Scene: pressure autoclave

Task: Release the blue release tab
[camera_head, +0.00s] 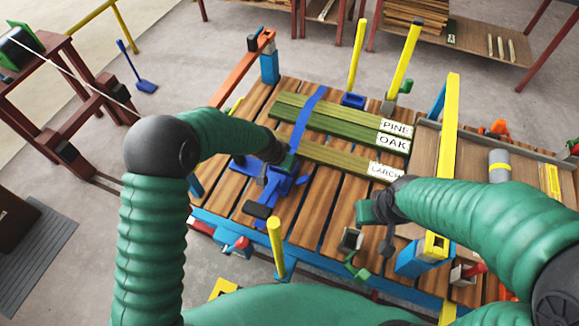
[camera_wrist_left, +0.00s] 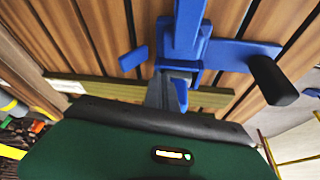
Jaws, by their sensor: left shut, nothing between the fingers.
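A blue ratchet mechanism (camera_head: 278,196) with a black-gripped lever (camera_head: 257,210) sits on the slatted wooden deck, at the near end of a blue strap (camera_head: 306,118). The left wrist view shows its blue body (camera_wrist_left: 190,48) and black lever grip (camera_wrist_left: 272,80). A small blue piece (camera_wrist_left: 133,58) sticks out on its left; I cannot tell whether this is the release tab. My left gripper (camera_wrist_left: 168,92) is shut and empty, its fingertips right at the blue body; contact is unclear. My right gripper (camera_head: 377,222) is above the deck's right part, its finger opening unclear.
A tray (camera_head: 432,155) with parts is at right. A red-brown frame (camera_head: 75,120) stands at left.

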